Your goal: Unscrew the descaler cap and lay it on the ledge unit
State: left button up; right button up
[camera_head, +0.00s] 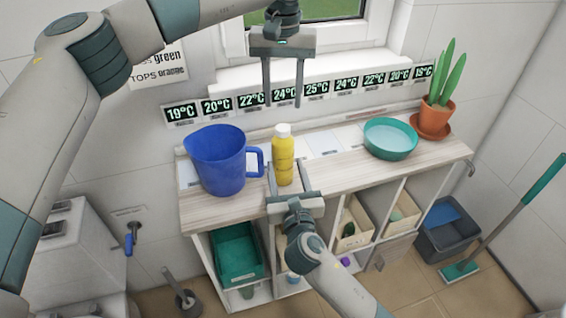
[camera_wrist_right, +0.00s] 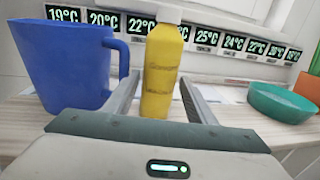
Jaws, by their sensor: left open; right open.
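The descaler bottle (camera_head: 283,163) is yellow and stands upright on the wooden top of the ledge unit (camera_head: 345,177). Its white cap (camera_head: 282,130) is on its top. My right gripper (camera_head: 286,170) is open low at the bottle's front, and in the right wrist view its fingers lie on either side of the yellow body (camera_wrist_right: 160,75). I cannot tell whether they touch it. My left gripper (camera_head: 282,103) is open and empty, pointing down above the cap, with a gap between them.
A blue jug (camera_head: 215,160) stands close left of the bottle. A teal bowl (camera_head: 390,139) and a potted cactus (camera_head: 436,115) stand to the right. Temperature cards (camera_head: 317,88) line the wall behind. Bins (camera_head: 238,250) fill the shelves below.

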aim_at(283, 127)
jog(key=shift+w+a, duration=0.25)
jog(key=shift+w, duration=1)
jog(key=shift+w+a, duration=0.2)
jog(key=shift+w, duration=1)
grip_shut()
pick_arm(q)
jog(key=shift+n, duration=2.3)
jog(key=shift+f, duration=4)
